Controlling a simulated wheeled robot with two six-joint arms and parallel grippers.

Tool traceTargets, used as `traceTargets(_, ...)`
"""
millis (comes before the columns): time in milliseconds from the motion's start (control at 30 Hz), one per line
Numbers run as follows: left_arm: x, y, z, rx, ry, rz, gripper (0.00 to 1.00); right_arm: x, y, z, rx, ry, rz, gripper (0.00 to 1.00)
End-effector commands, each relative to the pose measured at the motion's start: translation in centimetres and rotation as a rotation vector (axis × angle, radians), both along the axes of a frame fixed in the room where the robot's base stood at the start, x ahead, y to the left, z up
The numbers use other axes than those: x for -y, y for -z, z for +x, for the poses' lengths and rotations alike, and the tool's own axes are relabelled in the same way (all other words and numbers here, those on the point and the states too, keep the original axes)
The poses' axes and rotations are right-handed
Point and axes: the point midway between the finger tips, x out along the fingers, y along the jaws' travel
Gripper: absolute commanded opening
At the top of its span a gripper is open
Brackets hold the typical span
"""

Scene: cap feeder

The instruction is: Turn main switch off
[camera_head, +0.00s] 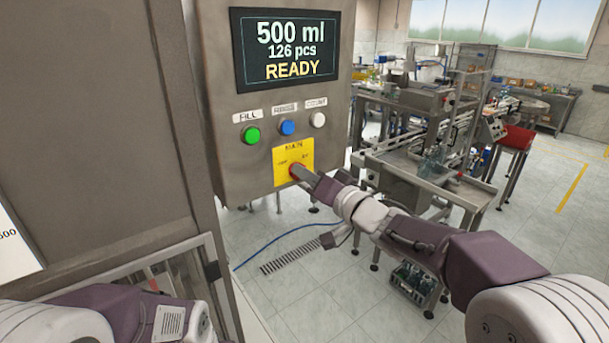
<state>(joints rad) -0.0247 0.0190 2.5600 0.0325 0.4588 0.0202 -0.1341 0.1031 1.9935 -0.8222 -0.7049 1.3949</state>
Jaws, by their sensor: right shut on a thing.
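The main switch is a red rotary knob (296,171) on a yellow plate (293,153) marked MAIN, low on the grey control panel (225,105). My right gripper (299,173) is at the knob and shut on it, and it hides much of the knob. The knob's exact angle cannot be read. The panel's screen (285,50) is lit and reads 500 ml, 126 pcs, READY. My left arm shows at the bottom left; its gripper fingers are not clearly visible.
Green (251,135), blue (287,127) and white (318,120) buttons sit just above the yellow plate. A grey machine column (90,120) stands close at the left. A conveyor machine (420,165) stands behind my right arm. A blue cable (270,243) lies on the floor.

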Motion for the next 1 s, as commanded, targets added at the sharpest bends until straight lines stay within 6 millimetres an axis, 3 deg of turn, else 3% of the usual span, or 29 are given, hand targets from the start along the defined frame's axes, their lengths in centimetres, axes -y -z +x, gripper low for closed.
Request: traceTargets(1000, 0.0, 3.6, 0.0, 0.000, 0.000, 0.000, 0.36, -0.3, -0.2, -0.3, 0.547, 0.000, -0.744, 0.00)
